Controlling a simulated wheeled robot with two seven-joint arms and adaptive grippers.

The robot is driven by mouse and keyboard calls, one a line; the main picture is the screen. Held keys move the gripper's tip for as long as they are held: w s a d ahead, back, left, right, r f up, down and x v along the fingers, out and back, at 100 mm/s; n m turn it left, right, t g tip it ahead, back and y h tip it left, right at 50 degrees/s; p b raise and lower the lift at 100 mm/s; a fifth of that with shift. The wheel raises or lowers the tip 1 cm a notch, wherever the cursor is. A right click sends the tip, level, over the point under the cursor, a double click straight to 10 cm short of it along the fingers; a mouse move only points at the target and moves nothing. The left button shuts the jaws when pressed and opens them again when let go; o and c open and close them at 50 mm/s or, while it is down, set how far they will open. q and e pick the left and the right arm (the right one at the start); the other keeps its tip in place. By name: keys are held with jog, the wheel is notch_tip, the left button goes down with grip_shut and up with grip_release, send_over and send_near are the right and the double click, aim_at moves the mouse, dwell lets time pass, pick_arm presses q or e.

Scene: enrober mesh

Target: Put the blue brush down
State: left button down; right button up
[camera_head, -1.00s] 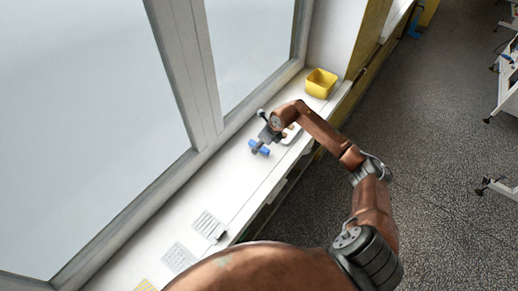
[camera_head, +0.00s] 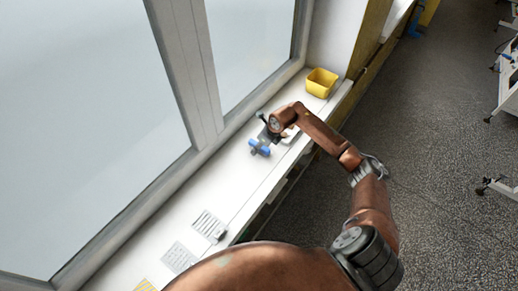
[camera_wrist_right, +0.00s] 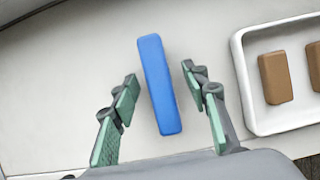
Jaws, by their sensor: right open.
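The blue brush (camera_wrist_right: 160,85) shows as a blue block between the two green-padded fingers of my right gripper (camera_wrist_right: 161,92) in the right wrist view. A gap shows on each side, so the fingers are apart from it. It appears to lie on the white sill (camera_wrist_right: 60,85). In the head view the blue brush (camera_head: 259,147) is on the long white sill (camera_head: 226,185) by the window, partly hidden by my right gripper (camera_head: 266,138). My left gripper is not in view.
A white tray (camera_wrist_right: 244,95) with brown blocks (camera_wrist_right: 276,77) stands close to the right of the brush in the wrist view. A yellow bin (camera_head: 320,83) stands farther along the sill. Grey slotted pieces (camera_head: 209,225) lie at the near end. The window borders the sill's left side.

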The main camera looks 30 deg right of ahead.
grip_shut()
dwell(0.5)
jog(key=shift+r, duration=0.1)
